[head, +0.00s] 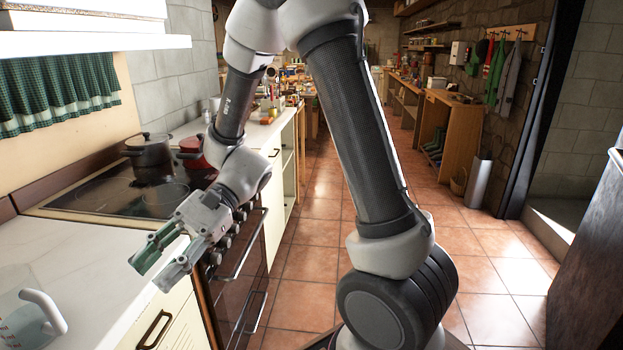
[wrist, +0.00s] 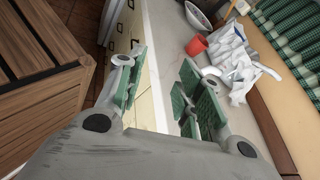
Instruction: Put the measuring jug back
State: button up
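The measuring jug (head: 48,318) stands on the white counter at the lower left of the head view, cut off by the frame edge. It is clear, with red markings and a white handle. My gripper (head: 152,272) is to its right and higher, over the counter's front edge near the hob. In the wrist view my gripper (wrist: 160,72) has its green-padded fingers apart with nothing between them. A white curved shape at the right of that view may be the jug's handle; the jug's body cannot be made out there.
A hob (head: 110,190) carries a dark pot (head: 149,158) and a red pot (head: 196,152). In the wrist view a red cup (wrist: 197,45), a bowl (wrist: 197,15) and a crumpled white item (wrist: 236,52) stand on the counter. The tiled floor (head: 310,235) is clear. A dark wooden piece (head: 590,265) stands right.

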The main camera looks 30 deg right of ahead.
jog(key=s+d+r+n+t+h, duration=0.1)
jog(key=d+r+n+t+h, duration=0.2)
jog(key=d, duration=0.8)
jog(key=s+d+r+n+t+h, duration=0.2)
jog(key=d+r+n+t+h, duration=0.1)
jog(key=d, duration=0.8)
jog(key=s+d+r+n+t+h, duration=0.2)
jog(key=d+h, duration=0.4)
jog(key=d, duration=0.5)
jog(key=shift+s+r+n+t+h, duration=0.15)
jog(key=shift+r+n+t+h, duration=0.3)
jog(key=shift+t, duration=0.75)
